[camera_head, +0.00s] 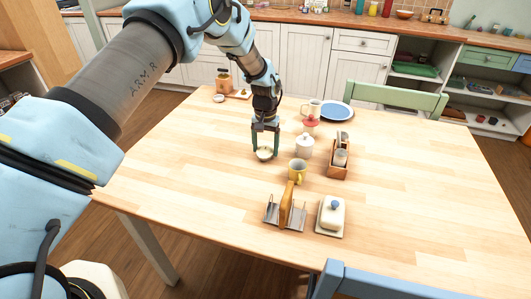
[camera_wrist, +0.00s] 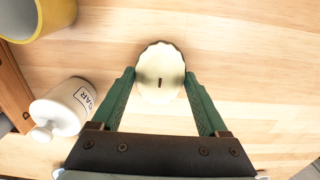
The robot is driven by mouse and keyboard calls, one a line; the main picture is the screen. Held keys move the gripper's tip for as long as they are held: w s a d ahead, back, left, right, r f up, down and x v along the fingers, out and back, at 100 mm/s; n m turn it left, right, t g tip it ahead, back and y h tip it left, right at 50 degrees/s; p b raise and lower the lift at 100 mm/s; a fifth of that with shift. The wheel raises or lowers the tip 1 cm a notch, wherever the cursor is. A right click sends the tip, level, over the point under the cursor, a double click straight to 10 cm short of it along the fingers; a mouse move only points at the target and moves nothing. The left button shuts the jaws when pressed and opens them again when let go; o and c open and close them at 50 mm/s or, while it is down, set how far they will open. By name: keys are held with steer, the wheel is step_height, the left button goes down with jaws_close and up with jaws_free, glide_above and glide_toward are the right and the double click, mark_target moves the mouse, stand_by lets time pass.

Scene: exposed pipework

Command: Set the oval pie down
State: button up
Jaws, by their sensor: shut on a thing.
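The oval pie (camera_head: 264,154) is pale with a crimped edge and a small dark slit on top. In the wrist view the oval pie (camera_wrist: 161,73) sits between the two green fingers. My gripper (camera_head: 265,150) is shut on it, with a fingertip at each side. The pie is low over the wooden table (camera_head: 200,170); I cannot tell whether its underside touches the top. In the wrist view my gripper (camera_wrist: 160,82) points down at the table, and bare wood shows around the pie.
A white sugar pot (camera_head: 304,147) and a yellow mug (camera_head: 298,171) stand close right of the pie. A toast rack (camera_head: 285,212), a butter dish (camera_head: 332,215) and a wooden caddy (camera_head: 338,160) stand nearby. The table left of the pie is clear.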

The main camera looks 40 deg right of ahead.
steer(key=c, duration=0.6)
steer(key=shift+r, duration=0.15)
